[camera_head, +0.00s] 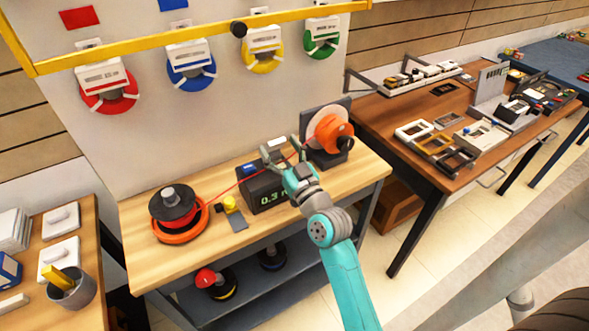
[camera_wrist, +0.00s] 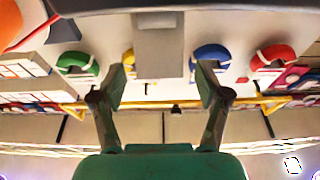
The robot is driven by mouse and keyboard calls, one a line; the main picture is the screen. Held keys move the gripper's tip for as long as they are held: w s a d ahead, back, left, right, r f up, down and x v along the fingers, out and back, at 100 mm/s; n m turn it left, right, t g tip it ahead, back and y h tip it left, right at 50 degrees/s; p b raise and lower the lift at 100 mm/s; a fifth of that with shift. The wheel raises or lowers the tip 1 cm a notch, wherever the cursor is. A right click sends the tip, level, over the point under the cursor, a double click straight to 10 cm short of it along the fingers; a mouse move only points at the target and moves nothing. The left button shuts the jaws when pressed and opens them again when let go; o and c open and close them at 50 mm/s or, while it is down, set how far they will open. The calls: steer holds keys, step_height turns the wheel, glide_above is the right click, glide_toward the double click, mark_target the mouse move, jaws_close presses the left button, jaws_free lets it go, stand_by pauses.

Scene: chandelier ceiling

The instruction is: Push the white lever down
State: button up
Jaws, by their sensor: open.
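A small white block that looks like the white lever (camera_head: 277,143) shows just beyond my gripper (camera_head: 283,154), above a black box with a green number display (camera_head: 268,190). My gripper is open, with its two fingers spread and nothing between them that I can make out. In the wrist view, a pale grey-white block (camera_wrist: 158,45) sits at the top middle, beyond and between the open fingers of my gripper (camera_wrist: 161,84). It is likely the same lever. I cannot tell whether a finger touches it. The lever's base is hidden.
An orange spool (camera_head: 334,133) stands right of the box. A red line runs from it toward a dark-and-red spool (camera_head: 173,205) on the left. A yellow knob (camera_head: 230,203) sits left of the box.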

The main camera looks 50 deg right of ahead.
steer(key=v, duration=0.9)
steer(key=shift+s, duration=0.15)
steer(key=shift+f, duration=0.15)
steer(key=s+a+f+g+y, duration=0.2)
steer(key=s+a+f+g, duration=0.1)
steer(key=s+a+f, duration=0.95)
steer(key=s+a+n+g+y, duration=0.1)
steer(key=s+a+y, duration=0.1)
steer(key=s, duration=0.7)
steer(key=s+a+n+g+y, duration=0.1)
steer(key=s+a, duration=0.3)
steer(key=s, duration=0.5)
steer(key=shift+n+y, duration=0.4)
steer(key=shift+n, duration=0.2)
steer(key=shift+a, duration=0.1)
